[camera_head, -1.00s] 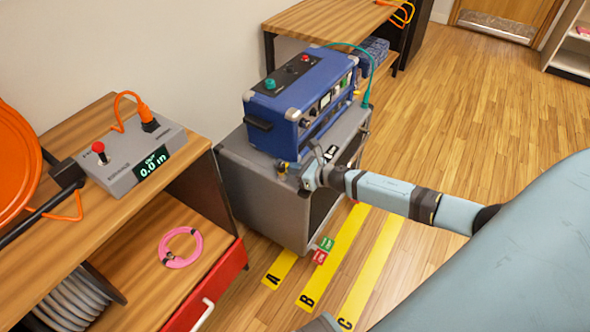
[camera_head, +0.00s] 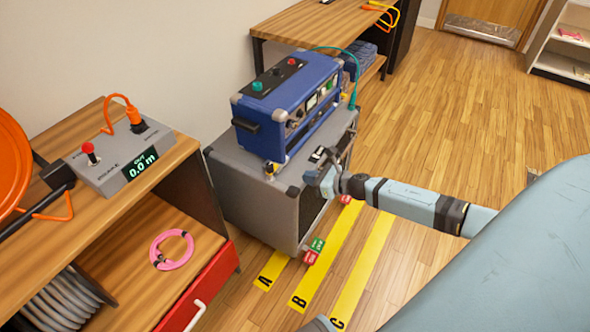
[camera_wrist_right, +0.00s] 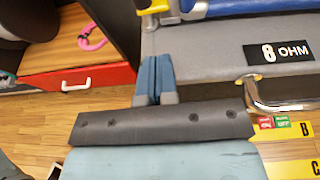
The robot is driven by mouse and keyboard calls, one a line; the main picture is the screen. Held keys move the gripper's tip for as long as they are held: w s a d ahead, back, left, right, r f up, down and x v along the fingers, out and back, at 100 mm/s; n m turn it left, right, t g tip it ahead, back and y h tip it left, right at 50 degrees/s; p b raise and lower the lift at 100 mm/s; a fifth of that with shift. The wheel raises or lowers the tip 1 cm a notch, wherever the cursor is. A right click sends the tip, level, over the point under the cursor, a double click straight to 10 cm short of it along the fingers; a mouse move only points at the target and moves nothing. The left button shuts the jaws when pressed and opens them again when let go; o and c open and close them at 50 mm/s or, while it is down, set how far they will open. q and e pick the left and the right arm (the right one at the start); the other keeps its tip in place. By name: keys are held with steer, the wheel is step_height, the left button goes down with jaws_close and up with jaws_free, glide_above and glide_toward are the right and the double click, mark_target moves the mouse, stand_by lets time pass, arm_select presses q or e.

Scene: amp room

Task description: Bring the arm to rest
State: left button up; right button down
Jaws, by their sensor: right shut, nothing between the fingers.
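My right arm (camera_head: 408,200) reaches in from the right in the head view. Its gripper (camera_head: 318,166) is beside the upper right front edge of the grey speaker cabinet (camera_head: 240,190). In the right wrist view the two blue fingers (camera_wrist_right: 155,62) are together with nothing between them. They appear in front of the cabinet's grey top, left of the "8 OHM" label (camera_wrist_right: 283,52). I cannot tell whether they touch the cabinet. My left gripper is not in view.
A blue amplifier (camera_head: 290,100) sits on the cabinet. At left, a wooden bench (camera_head: 150,180) holds a grey meter box reading 0.0 m (camera_head: 120,158). Yellow floor strips (camera_head: 325,265) lie right of the cabinet.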

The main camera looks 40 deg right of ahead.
steer(key=shift+v, duration=2.05)
steer(key=shift+r, duration=0.1)
